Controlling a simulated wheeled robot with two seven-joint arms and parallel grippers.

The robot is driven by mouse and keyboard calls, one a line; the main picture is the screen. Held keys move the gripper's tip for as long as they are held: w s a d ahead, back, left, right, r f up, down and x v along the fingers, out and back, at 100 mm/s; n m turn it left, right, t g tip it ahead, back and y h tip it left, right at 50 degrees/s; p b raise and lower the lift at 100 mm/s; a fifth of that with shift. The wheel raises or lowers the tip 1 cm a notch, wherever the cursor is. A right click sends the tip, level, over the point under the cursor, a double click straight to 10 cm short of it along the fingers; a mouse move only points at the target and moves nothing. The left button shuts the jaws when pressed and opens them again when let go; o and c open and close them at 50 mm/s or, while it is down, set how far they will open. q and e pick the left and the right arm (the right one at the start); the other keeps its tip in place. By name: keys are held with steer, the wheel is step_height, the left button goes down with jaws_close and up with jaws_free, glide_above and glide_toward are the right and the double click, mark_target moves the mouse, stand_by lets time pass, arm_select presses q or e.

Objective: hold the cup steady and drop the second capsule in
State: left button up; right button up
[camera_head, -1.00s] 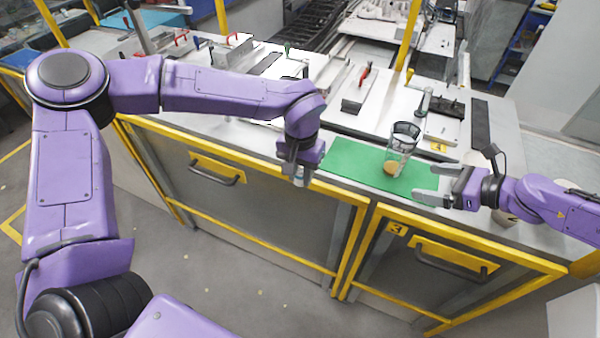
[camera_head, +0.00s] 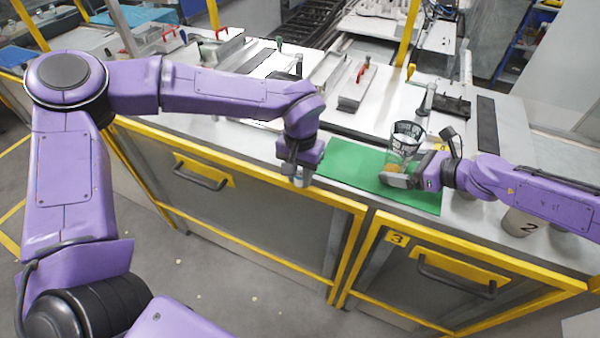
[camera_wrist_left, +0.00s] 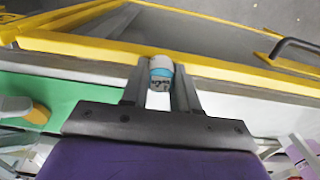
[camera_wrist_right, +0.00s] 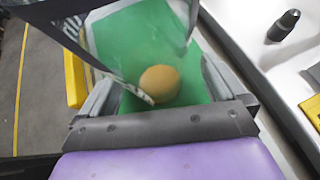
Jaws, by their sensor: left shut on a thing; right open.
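The clear cup (camera_head: 404,143) with dark printing stands on the green mat (camera_head: 350,160). An orange-brown round capsule shows at its bottom, and it also shows in the right wrist view (camera_wrist_right: 160,84). My right gripper (camera_head: 396,176) is open at the cup's lower part, with its fingers on either side of the cup in the right wrist view. My left gripper (camera_head: 297,178) is shut on a small white and blue capsule (camera_wrist_left: 161,73), left of the mat near the bench's front edge, apart from the cup.
A grey container marked 2 (camera_head: 520,222) stands at the right, beneath my right forearm. A black clamp fixture (camera_head: 448,103) sits behind the cup. The yellow-framed bench front (camera_head: 240,180) runs below. The mat's left part is clear.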

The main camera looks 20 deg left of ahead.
steer(key=shift+s+a+r, duration=0.15)
steer(key=shift+s, duration=0.1)
steer(key=shift+w, duration=0.15)
steer(key=c, duration=1.1)
steer(key=o, duration=1)
steer(key=v, duration=1.2)
steer(key=shift+f, duration=0.25)
